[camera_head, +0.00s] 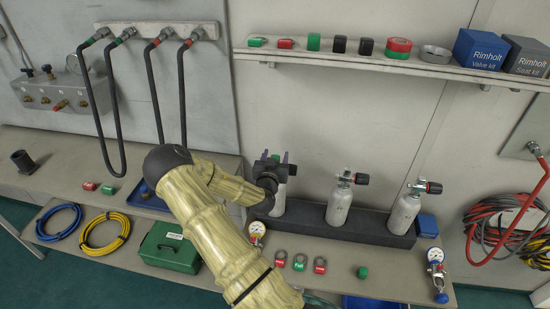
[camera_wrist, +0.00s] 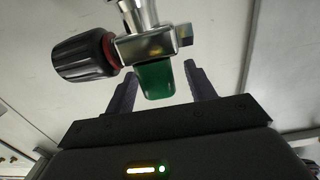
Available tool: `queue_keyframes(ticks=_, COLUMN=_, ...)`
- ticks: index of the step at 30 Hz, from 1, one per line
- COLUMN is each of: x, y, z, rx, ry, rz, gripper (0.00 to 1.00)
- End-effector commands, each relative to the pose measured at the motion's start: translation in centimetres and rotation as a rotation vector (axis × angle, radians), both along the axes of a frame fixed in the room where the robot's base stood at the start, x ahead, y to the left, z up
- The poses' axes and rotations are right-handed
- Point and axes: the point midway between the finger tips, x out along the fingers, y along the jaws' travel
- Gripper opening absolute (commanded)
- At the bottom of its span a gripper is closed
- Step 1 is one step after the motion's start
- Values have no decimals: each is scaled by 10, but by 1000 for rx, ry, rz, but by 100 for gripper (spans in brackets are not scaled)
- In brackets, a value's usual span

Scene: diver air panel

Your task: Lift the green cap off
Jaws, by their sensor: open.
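The green cap (camera_wrist: 155,82) sits on the outlet of a metal cylinder valve (camera_wrist: 148,45) with a black, red-ringed knob (camera_wrist: 82,56). My gripper (camera_wrist: 162,88) is open, its two fingers on either side of the cap. A gap shows between the cap and the right finger; the left finger is closer, and I cannot tell if it touches. In the head view my gripper (camera_head: 275,157) is at the leftmost white cylinder (camera_head: 279,202).
Two more white cylinders (camera_head: 340,203) (camera_head: 404,214) stand to the right in the dark rack (camera_head: 370,230). A loose green cap (camera_head: 362,272) and several padlocks (camera_head: 300,262) lie on the bench in front. A shelf (camera_head: 400,62) runs above.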

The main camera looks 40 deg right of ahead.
Motion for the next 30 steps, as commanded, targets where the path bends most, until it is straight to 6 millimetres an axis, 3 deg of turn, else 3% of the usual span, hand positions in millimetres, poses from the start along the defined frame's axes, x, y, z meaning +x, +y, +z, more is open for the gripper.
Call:
queue_keyframes(ticks=5, x=8, y=-9, z=-1, rx=0, ry=0, rz=1, gripper=55)
queue_keyframes(ticks=20, x=8, y=-9, z=-1, rx=1, ry=1, rz=0, gripper=55)
queue_keyframes(ticks=27, x=8, y=-9, z=-1, rx=1, ry=1, rz=0, gripper=9)
queue_keyframes(ticks=30, x=8, y=-9, z=-1, rx=1, ry=1, rz=0, gripper=8)
